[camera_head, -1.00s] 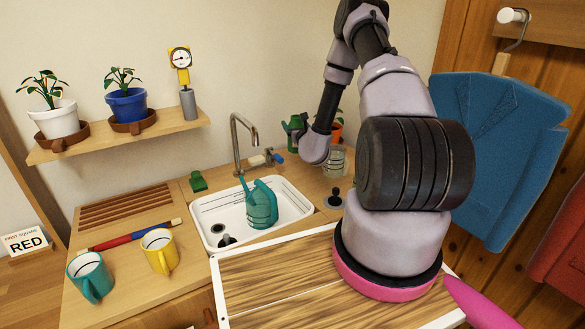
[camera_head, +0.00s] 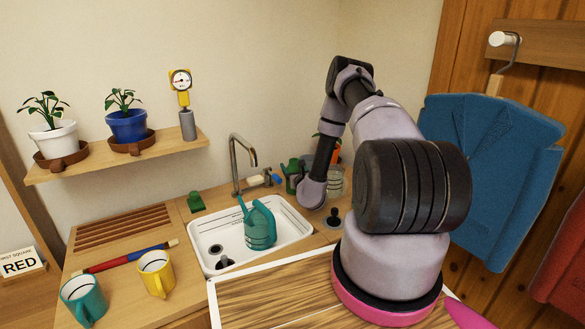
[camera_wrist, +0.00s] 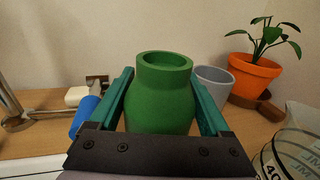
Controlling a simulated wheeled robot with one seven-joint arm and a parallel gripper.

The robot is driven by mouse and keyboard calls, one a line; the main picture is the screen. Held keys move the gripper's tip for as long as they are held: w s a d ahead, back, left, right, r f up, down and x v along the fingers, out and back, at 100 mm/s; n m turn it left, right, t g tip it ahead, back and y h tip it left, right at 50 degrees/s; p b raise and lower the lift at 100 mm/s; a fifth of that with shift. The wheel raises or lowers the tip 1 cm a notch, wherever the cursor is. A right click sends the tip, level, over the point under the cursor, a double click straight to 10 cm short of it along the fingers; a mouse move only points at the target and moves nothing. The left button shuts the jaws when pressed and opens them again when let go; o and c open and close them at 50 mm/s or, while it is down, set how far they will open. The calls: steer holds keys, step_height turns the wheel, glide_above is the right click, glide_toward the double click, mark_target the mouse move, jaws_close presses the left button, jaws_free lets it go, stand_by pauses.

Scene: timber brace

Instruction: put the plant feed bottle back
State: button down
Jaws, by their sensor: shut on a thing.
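The plant feed bottle, green with an open round neck, stands upright between my gripper's teal fingers in the wrist view (camera_wrist: 162,105). My gripper (camera_wrist: 163,92) is shut on its body, one finger on each side. In the head view the green bottle (camera_head: 291,170) shows to the right of the tap, near the wall, partly hidden by my wrist. Its base is hidden, so I cannot tell whether it touches the counter.
A grey cup (camera_wrist: 214,84) and an orange plant pot (camera_wrist: 252,78) stand just behind and right of the bottle. The sink holds a teal watering can (camera_head: 260,225).

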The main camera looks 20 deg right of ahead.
jaws_free()
steer(key=shift+f, duration=0.1)
